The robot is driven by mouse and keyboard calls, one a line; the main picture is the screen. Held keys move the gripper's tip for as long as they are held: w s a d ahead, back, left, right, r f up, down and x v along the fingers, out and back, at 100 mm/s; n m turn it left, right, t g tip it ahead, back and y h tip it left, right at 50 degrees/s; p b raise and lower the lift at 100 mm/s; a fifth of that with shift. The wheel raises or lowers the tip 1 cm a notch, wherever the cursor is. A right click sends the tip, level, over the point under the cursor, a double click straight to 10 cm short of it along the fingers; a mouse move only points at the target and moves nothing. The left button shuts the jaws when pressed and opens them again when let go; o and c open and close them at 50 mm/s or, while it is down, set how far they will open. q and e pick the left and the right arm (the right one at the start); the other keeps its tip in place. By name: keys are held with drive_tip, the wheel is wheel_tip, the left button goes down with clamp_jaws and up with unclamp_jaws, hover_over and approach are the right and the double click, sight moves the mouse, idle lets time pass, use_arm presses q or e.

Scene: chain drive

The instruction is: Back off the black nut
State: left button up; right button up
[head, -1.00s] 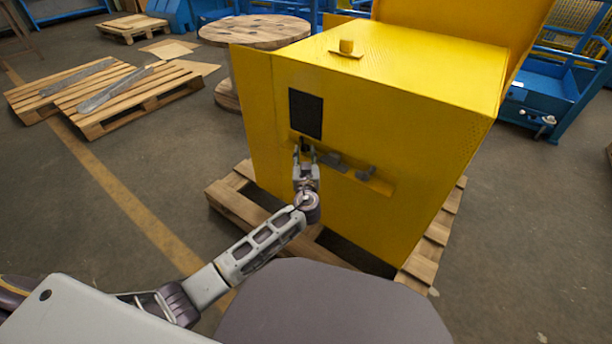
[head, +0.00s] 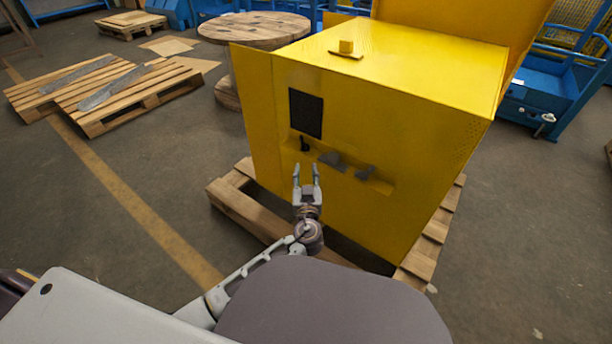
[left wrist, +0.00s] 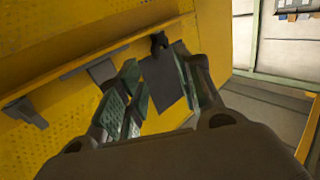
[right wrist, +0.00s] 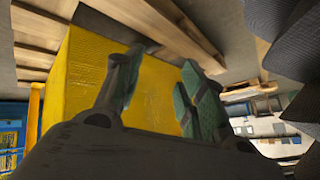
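A small black part (head: 304,144), which looks like the black nut, sits on the front of the yellow housing (head: 420,120), just below a black square opening. It is too small to tell its thread or exact seating. In the left wrist view a dark part (left wrist: 159,42) shows at the yellow ledge, beyond the fingertips. My left gripper (head: 306,172) is open and empty, in front of and below the black part, apart from it. Its spread fingers also show in the left wrist view (left wrist: 158,80). My right gripper (right wrist: 158,75) is open and empty, with yellow behind it; the head view does not show it.
Grey brackets (head: 333,160) stick out along the ledge right of the black part. The housing stands on a wooden pallet (head: 236,208). A cable reel (head: 255,30) and more pallets (head: 130,100) lie behind left.

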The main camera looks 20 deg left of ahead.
use_arm(q)
drive_tip(key=shift+s, duration=0.3)
drive_tip(key=shift+r, duration=0.1)
use_arm(e)
drive_tip(key=shift+r, duration=0.1)
